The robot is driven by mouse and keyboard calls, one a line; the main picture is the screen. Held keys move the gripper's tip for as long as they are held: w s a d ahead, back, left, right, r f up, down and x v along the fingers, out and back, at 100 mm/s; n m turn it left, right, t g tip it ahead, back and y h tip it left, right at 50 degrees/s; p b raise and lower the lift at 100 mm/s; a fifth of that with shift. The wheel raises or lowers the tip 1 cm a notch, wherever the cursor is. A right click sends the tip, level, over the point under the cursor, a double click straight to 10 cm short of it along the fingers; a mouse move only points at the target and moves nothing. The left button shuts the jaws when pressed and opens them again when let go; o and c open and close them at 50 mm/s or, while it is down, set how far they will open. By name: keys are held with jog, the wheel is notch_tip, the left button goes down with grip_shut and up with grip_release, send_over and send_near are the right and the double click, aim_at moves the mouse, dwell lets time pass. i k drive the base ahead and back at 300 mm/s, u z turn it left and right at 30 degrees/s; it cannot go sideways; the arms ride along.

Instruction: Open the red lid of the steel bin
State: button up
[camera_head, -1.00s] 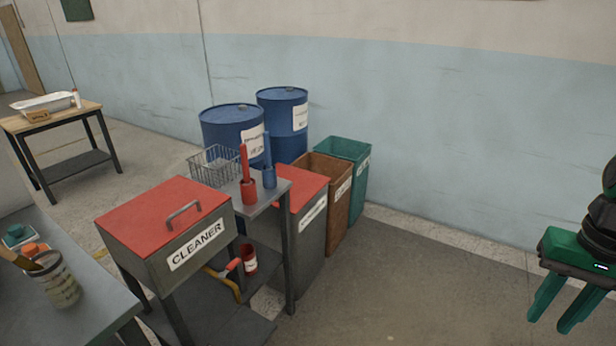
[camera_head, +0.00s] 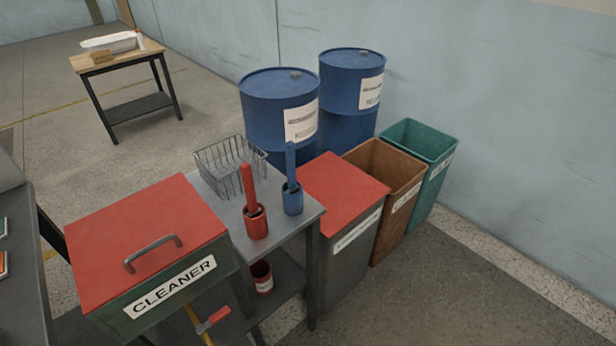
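A box labelled CLEANER (camera_head: 167,293) stands at the lower left, with dark metal sides and a flat red lid (camera_head: 110,232). The lid is shut and has a grey bar handle (camera_head: 152,252) near its front edge. A tall grey bin (camera_head: 351,258) with a white label stands right of the small table, and its red lid (camera_head: 342,190) is also shut. Which of the two is the steel bin, I cannot tell for sure. My gripper is outside the current view.
A small grey table (camera_head: 272,224) between them bears a wire basket (camera_head: 228,165), a red cup (camera_head: 257,222) and a blue cup (camera_head: 292,199). Open brown (camera_head: 402,195) and green (camera_head: 442,160) bins and blue drums (camera_head: 278,115) stand behind. Floor at lower right is clear.

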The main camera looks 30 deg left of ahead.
aim_at(345, 191)
jog(key=u, duration=0.5)
jog(key=i, duration=1)
jog(key=u, duration=0.6)
